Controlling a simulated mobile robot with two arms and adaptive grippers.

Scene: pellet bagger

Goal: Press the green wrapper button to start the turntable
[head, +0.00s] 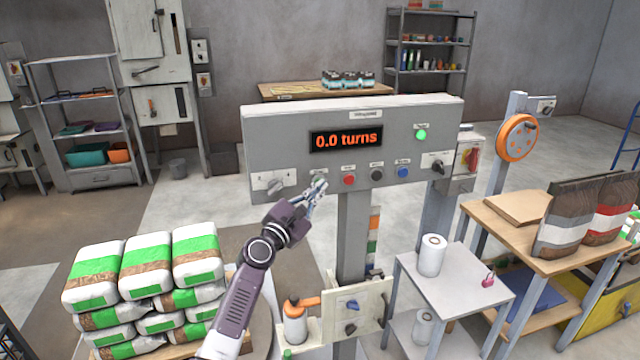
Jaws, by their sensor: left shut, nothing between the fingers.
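The grey control panel (270,150) stands on a post in the middle of the head view. Its display (346,138) reads "0.0 turns" in orange. A row of buttons lies below it: red (349,180), black (376,174) and blue (402,171). My left gripper (319,184) is shut and empty, its fingertips at the panel's lower edge, left of the red button. The fingers largely cover the spot there, where the green button may be; I cannot tell whether they touch it. A round green light (421,134) glows at the panel's upper right. My right gripper is out of view.
White and green bags (148,265) are stacked at the lower left. A small table (460,285) with a white roll (432,255) stands at the right, beside a wooden bench (500,215) holding bags. A lower control box (360,305) sits below the panel.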

